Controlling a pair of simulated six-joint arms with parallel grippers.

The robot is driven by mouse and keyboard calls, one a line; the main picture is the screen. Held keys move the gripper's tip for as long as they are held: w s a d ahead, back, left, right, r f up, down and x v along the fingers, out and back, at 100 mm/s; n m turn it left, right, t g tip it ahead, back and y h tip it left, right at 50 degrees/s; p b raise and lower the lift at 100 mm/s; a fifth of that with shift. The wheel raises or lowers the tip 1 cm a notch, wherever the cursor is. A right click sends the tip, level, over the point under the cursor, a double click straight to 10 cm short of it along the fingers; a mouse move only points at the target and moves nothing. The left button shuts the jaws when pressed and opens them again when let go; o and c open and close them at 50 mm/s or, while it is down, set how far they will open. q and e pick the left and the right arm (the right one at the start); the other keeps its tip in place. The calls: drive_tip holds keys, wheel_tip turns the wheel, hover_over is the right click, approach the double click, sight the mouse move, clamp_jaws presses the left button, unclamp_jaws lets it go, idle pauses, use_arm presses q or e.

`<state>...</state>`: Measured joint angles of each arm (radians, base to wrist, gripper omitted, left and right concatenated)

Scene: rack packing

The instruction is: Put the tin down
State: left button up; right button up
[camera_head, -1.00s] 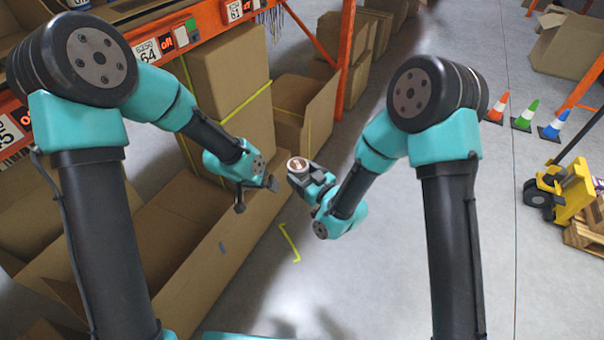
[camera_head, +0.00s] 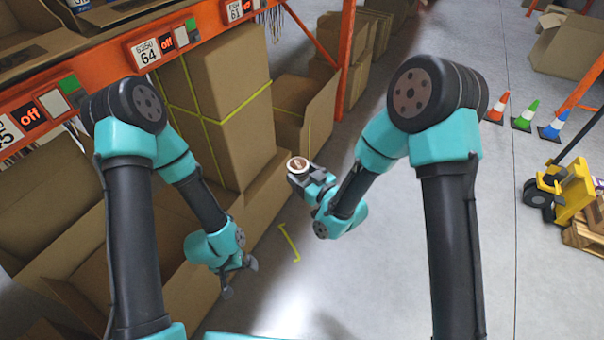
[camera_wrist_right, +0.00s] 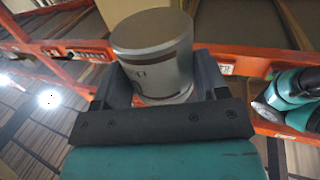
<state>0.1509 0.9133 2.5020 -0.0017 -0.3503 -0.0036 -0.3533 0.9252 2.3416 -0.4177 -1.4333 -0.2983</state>
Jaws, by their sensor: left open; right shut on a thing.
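The tin (camera_head: 297,165) is a small round can with a brown and white lid, held up in my right gripper (camera_head: 303,173). In the right wrist view the grey metal tin (camera_wrist_right: 155,60) sits between the two dark fingers of the right gripper (camera_wrist_right: 160,85), which are shut on its sides. My left gripper (camera_head: 240,279) is open and empty, low at the left beside the wall of a large cardboard box (camera_head: 192,290). It is well apart from the tin.
An orange rack beam (camera_head: 110,62) with labels runs along the upper left, with a tall strapped carton (camera_head: 228,95) under it. Yellow corner tape (camera_head: 290,243) marks the floor. Small cones (camera_head: 525,115) and a yellow pallet jack (camera_head: 568,185) stand at right. The floor between is clear.

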drive_tip(key=w+d+f+m+t+h, duration=0.2)
drive_tip(key=w+d+f+m+h, duration=0.1)
drive_tip(key=d, duration=0.5)
drive_tip(key=w+d+f+m+t+h, duration=0.2)
drive_tip(key=d+f+h, duration=0.3)
drive_tip(key=d, duration=0.4)
drive_tip(key=w+d+f+m+t+h, duration=0.1)
drive_tip(key=w+d+f+m+h, duration=0.3)
drive_tip(key=d, duration=0.4)
wheel_tip(320, 180, down, 3)
drive_tip(key=shift+w+d+r+t+h, duration=0.2)
drive_tip(key=shift+w+t+h, duration=0.2)
drive_tip(key=shift+w+h, duration=0.2)
drive_tip(key=s+f, duration=0.5)
drive_tip(key=f, duration=0.1)
drive_tip(key=shift+f, duration=0.25)
drive_tip(key=shift+s+a, duration=0.1)
